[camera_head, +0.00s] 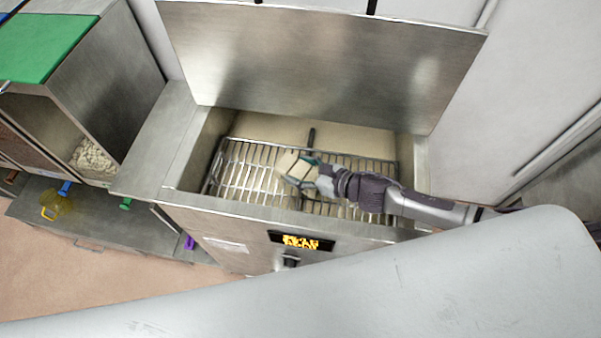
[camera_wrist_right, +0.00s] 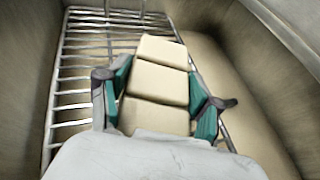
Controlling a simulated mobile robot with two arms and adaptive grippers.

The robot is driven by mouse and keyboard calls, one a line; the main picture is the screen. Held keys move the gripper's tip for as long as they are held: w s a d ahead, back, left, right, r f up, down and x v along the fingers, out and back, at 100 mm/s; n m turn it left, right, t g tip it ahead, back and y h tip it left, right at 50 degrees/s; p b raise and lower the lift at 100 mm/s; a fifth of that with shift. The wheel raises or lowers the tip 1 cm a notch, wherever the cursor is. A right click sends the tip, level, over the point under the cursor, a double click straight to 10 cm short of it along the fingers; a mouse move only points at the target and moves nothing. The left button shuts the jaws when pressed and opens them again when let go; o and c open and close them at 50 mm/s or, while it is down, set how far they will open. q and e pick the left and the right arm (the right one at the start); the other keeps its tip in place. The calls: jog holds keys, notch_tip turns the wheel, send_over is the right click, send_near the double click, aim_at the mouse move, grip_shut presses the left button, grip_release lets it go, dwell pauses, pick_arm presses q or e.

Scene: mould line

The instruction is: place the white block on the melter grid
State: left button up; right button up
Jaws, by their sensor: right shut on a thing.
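The white block (camera_wrist_right: 156,84) is a cream, segmented slab held between the teal pads of my right gripper (camera_wrist_right: 162,92). In the head view the block (camera_head: 290,166) is partly covered by the right gripper (camera_head: 303,172), which is shut on it. Block and gripper are over the metal melter grid (camera_head: 240,172), inside the open melter. The grid bars also show in the wrist view (camera_wrist_right: 75,84), behind and left of the block. I cannot tell whether the block touches the bars. My left gripper is not in view.
The melter's lid (camera_head: 320,60) stands raised at the back. Its steel walls surround the grid, with a front panel and lit display (camera_head: 301,242) below. At left stands a bin (camera_head: 95,158) with pale pieces. Grid bars left of the block are bare.

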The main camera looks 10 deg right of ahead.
jog(key=shift+f, duration=0.85)
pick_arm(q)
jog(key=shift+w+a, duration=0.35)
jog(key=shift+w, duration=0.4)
pick_arm(e)
jog(key=shift+f, duration=0.15)
jog(key=o, duration=1.4)
jog(key=shift+c, duration=0.2)
jog(key=o, duration=0.3)
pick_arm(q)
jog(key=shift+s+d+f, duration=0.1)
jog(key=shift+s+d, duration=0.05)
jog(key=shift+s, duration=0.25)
